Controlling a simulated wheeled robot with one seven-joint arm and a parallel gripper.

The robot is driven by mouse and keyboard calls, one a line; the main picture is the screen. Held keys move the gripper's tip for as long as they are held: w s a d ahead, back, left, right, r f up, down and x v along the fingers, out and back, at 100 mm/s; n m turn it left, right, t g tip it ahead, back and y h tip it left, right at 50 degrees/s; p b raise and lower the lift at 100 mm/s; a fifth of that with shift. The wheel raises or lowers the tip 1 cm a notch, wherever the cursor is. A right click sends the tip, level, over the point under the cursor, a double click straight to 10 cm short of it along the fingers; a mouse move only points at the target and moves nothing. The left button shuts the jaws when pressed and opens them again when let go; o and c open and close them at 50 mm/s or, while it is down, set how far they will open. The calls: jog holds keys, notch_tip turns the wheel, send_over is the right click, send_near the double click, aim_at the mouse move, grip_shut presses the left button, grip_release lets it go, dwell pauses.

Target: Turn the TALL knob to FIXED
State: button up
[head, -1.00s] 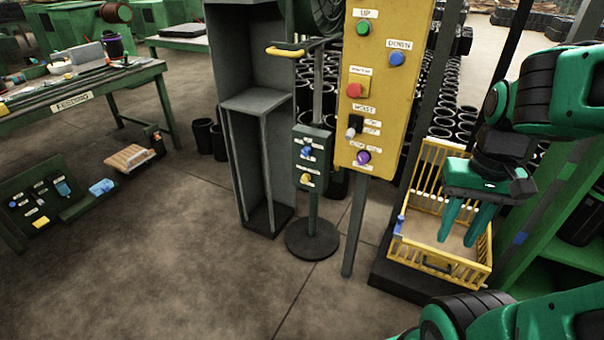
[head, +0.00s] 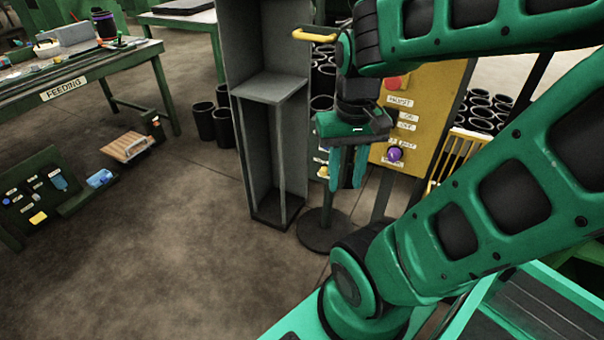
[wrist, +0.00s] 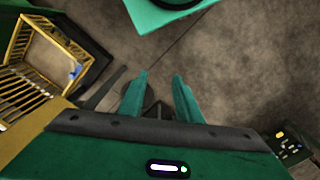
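I cannot read a TALL or FIXED label on any knob. The yellow control panel (head: 428,125) is partly covered by my arm; its purple knob (head: 395,154) shows just right of my gripper, with labels too small to read. My gripper (head: 348,186) points down in front of the grey pedestal box, its two green fingers apart with nothing between them; they also show apart in the wrist view (wrist: 160,76). The gripper hides most of that box. A yellow knob (head: 324,171) shows at the box's left edge.
A yellow crate (wrist: 18,38) is at the wrist view's upper left. A green-framed label board (head: 40,195) and FEEDING table (head: 90,75) are at left. The central floor is clear.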

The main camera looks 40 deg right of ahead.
jog(key=shift+o, duration=0.6)
jog(key=shift+d, duration=0.15)
jog(key=o, duration=0.4)
jog(key=shift+s+r, duration=0.15)
jog(key=shift+s, duration=0.15)
jog(key=shift+c, duration=0.2)
jog(key=w+d+f+n+g+h, duration=0.1)
jog(key=w+d+f+n+h, duration=0.3)
jog(key=w+d+f, duration=0.65)
jog(key=n+t+h, duration=0.2)
jog(key=n+h, duration=0.6)
jog(key=n, duration=0.8)
send_near(322, 173)
jog(key=s+a+r, duration=0.2)
jog(key=s+r, duration=0.5)
jog(key=s, duration=0.1)
jog(key=w+f+n+t, duration=0.4)
jog(key=f+n, duration=0.4)
jog(key=n, duration=0.1)
jog(key=shift+h, duration=0.3)
jog(key=x, duration=1.1)
jog(key=shift+w+d+r, duration=0.15)
jog(key=shift+w+r, duration=0.15)
